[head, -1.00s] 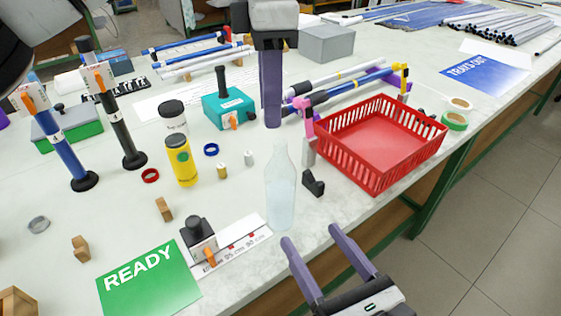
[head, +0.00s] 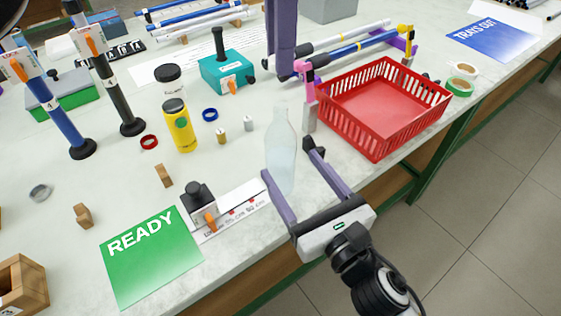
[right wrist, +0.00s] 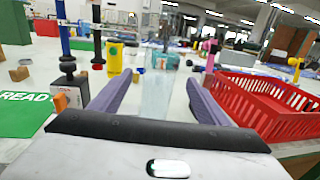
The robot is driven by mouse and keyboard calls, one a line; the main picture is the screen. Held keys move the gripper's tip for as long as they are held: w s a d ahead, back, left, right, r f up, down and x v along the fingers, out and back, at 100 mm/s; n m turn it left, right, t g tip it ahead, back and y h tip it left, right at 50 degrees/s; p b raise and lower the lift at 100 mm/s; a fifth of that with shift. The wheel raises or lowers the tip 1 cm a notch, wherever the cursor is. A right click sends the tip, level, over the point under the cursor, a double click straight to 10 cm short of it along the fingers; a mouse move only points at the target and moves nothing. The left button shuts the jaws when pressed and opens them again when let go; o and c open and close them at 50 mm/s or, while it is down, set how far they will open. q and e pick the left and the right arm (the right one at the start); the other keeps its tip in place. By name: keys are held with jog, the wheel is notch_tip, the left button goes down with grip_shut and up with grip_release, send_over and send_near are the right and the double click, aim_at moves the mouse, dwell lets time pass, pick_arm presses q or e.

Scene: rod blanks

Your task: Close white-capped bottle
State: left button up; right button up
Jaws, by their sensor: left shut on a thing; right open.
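A clear, translucent bottle (head: 281,160) stands upright near the table's front edge, also in the right wrist view (right wrist: 157,98). Its narrow neck shows no white cap on top. My right gripper (head: 291,161) is open, with one purple finger on each side of the bottle; I cannot tell whether they touch it. The right wrist view shows these fingers (right wrist: 156,82) spread with the bottle between them. My left gripper (head: 282,76) hangs above and behind the bottle, apart from it. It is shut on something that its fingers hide.
A red basket (head: 350,130) stands right of the bottle, with a pink-topped post (head: 309,100) beside it. A black-knobbed block (head: 198,203) and a green READY sheet (head: 150,255) lie left.

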jog(key=x, duration=0.6)
jog(key=c, duration=1.6)
pick_arm(q)
send_over(281, 106)
jog(key=shift+f, duration=2.5)
jog(key=shift+f, duration=0.9)
jog(key=shift+f, duration=0.55)
